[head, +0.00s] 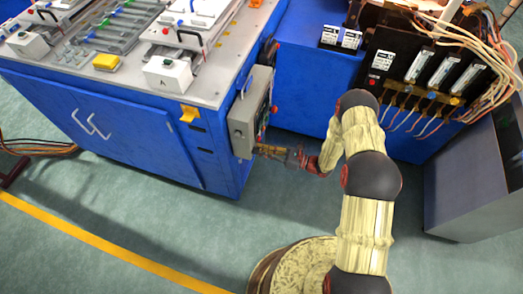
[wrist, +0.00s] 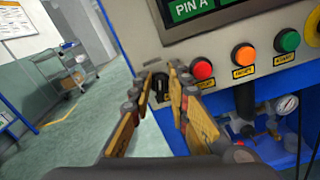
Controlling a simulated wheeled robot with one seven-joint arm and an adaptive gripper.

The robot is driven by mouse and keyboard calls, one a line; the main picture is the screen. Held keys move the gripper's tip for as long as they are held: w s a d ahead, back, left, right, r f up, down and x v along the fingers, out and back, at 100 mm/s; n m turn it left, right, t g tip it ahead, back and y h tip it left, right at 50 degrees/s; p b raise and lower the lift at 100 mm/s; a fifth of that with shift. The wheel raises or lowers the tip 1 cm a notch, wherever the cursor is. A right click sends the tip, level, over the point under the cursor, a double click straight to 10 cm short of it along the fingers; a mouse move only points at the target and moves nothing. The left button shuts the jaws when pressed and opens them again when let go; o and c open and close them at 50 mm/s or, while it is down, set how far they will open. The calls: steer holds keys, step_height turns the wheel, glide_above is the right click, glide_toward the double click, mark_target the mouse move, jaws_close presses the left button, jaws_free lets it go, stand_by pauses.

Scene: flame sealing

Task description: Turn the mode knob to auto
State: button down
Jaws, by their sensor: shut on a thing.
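The mode knob (wrist: 161,88) is a black knob at the lower left of the grey control panel (wrist: 230,20) in the wrist view. My gripper (wrist: 168,75) is at the panel with its two fingers around the knob, shut on it. The fingers hide part of the knob, and its setting marks cannot be read. In the head view my gripper (head: 262,151) reaches the lower part of the control box (head: 243,120) on the side of the blue cabinet. The knob itself is hidden there.
Right of the knob are a red button (wrist: 201,69), an orange button (wrist: 243,55) and a green button (wrist: 287,40). A pressure gauge (wrist: 286,104) and hoses sit below the panel. A blue machine with flow meters (head: 418,66) stands behind my arm. Floor is clear in front of the cabinet.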

steer(key=m, duration=0.5)
steer(key=shift+w+d+f, duration=0.1)
steer(key=shift+w+f, duration=0.05)
steer(key=shift+w, duration=0.1)
steer(key=shift+m, duration=0.3)
steer(key=c, duration=1.9)
jaws_free()
steer(key=v, duration=1.2)
